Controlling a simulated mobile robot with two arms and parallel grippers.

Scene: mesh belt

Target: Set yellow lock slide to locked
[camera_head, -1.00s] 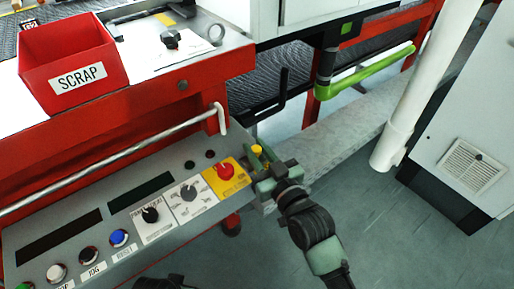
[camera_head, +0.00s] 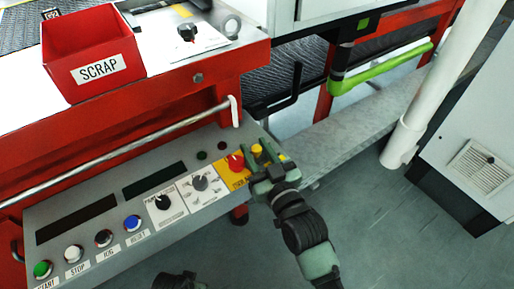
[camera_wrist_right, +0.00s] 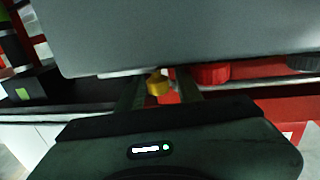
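A small yellow knob (camera_head: 257,151), likely the yellow lock slide, stands at the right end of the grey control panel (camera_head: 105,195), beside a red knob (camera_head: 236,161) on a yellow plate. My right gripper (camera_head: 258,159) is at that end, one finger on each side of the yellow knob. In the right wrist view the knob (camera_wrist_right: 157,84) sits between the fingers, with narrow gaps; the gripper looks open. Any slide marking is hidden or too small to read. A dark part at the bottom edge may be my left gripper (camera_head: 178,282); its fingers are not visible.
Two black selector knobs (camera_head: 199,182) and several push buttons (camera_head: 133,222) line the panel. A metal rail (camera_head: 120,155) runs behind it, below the red SCRAP bin (camera_head: 90,58). Open floor (camera_head: 390,230) lies to the right.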

